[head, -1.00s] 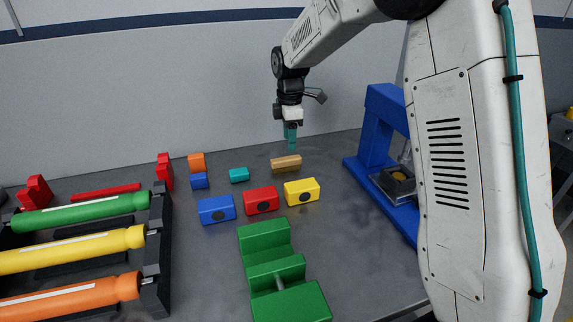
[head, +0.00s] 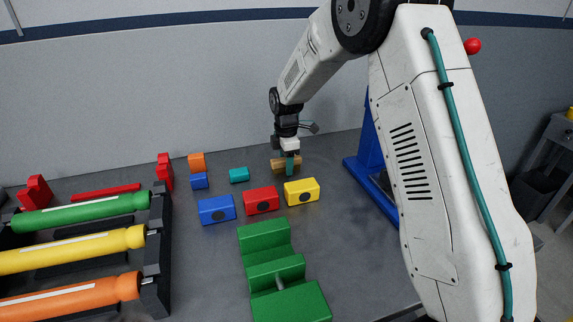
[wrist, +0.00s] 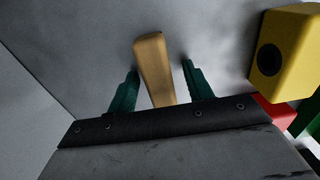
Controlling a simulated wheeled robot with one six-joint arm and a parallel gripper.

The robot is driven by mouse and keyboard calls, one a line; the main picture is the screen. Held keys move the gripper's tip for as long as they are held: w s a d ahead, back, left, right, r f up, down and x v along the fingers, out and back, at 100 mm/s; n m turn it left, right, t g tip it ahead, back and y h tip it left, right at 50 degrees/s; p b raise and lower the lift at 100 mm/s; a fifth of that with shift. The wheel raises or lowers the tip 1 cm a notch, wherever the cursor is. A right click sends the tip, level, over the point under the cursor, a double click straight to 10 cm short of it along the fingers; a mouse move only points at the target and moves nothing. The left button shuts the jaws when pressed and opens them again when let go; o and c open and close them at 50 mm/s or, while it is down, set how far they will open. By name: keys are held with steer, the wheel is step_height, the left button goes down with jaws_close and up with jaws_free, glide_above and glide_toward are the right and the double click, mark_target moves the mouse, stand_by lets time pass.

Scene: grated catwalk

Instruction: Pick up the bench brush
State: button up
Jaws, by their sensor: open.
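The bench brush looks like a tan wooden block (head: 277,167) lying on the grey table near the back wall. Its bristles are not visible. In the wrist view the tan brush (wrist: 153,62) runs between the two teal fingers. My gripper (head: 289,164) is down at the brush, and a finger hides part of it in the head view. In the wrist view my gripper (wrist: 161,69) is open, with one finger on each side of the brush and gaps between. The brush's near end is hidden by the gripper body.
Yellow (head: 301,191), red (head: 261,200) and blue (head: 216,209) blocks sit in front of the brush. A small teal block (head: 239,175) is to its left. A blue press-like frame (head: 371,150) stands to the right, partly behind my arm. A green stepped block (head: 270,262) lies nearer.

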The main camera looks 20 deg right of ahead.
steer(key=c, duration=1.1)
steer(key=shift+r, duration=0.5)
steer(key=r, duration=0.3)
steer(key=shift+s+a, duration=0.15)
steer(key=shift+s, duration=0.05)
steer(key=s+a, duration=0.2)
steer(key=s, duration=0.2)
steer(key=s+a, duration=0.2)
steer(key=s, duration=0.3)
steer(key=s+a+r, duration=0.1)
steer(key=s, duration=0.4)
steer(key=shift+s+a, duration=0.25)
steer(key=shift+a, duration=0.15)
